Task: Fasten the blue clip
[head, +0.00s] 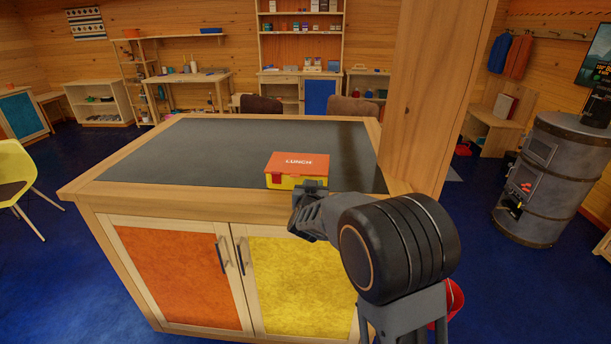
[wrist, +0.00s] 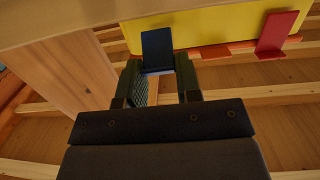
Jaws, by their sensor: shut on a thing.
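The lunch box (head: 297,170) has an orange lid marked LUNCH and a yellow body. It stands near the front edge of the dark counter top. In the wrist view its yellow wall (wrist: 215,27) fills the top. The blue clip (wrist: 157,47) hangs at the box's front, its end between my fingertips. A red clip (wrist: 277,34) sits apart to its right. My gripper (wrist: 160,70) is shut on the blue clip; in the head view my gripper (head: 311,188) is at the box's front and hides the clip. I cannot tell whether the clip is latched.
The counter (head: 200,150) is otherwise clear on its left side. A thick wooden post (head: 425,100) rises at its right end, close to my arm. Below are an orange door (head: 175,275) and a yellow door (head: 300,285) with dark handles.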

